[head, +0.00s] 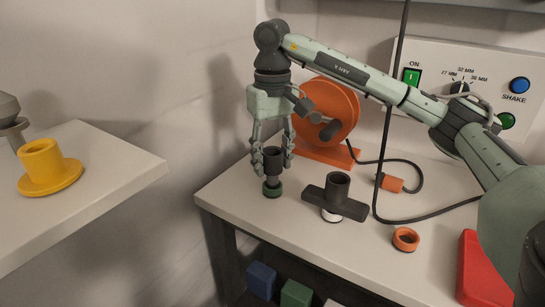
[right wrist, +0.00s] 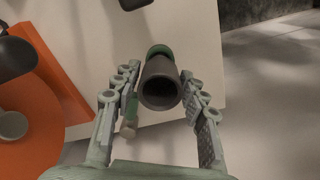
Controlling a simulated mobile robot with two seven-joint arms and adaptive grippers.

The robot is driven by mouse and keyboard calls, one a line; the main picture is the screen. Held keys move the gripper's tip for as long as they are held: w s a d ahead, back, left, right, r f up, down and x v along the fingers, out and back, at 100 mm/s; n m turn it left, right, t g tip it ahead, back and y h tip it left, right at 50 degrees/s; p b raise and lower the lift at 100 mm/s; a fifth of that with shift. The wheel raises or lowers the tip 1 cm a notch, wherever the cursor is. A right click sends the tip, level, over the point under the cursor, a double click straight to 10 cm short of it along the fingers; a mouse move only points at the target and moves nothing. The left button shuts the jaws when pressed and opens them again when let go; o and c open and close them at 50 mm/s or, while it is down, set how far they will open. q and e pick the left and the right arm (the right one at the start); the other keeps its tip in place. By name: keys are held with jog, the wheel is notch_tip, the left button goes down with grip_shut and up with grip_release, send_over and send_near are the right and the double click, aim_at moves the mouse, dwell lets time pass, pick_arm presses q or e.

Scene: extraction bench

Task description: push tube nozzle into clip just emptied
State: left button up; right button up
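My right gripper (head: 273,160) points down at the left end of the bench, one finger on each side of a dark upright holder (head: 273,160) with a green foot (head: 272,188). The right wrist view looks into the holder's open round mouth (right wrist: 160,92); narrow gaps seem to show between it and the fingers. The foot appears to rest on the bench. An orange nozzle-like piece (head: 391,183) lies on the bench at the end of the black tube (head: 421,178). I cannot tell which part is the clip.
A dark crossbar piece with an upright cup (head: 337,195) stands right of the holder. An orange reel (head: 334,108), orange ring (head: 406,239) and red block (head: 482,270) are on the bench. A control panel (head: 470,84) is behind. A yellow flanged piece (head: 48,168) sits on the left table.

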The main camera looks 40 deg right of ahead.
jog(key=o, duration=0.3)
notch_tip(320, 180, up, 12)
jog(key=shift+r, duration=0.1)
dwell(0.6)
dwell(0.5)
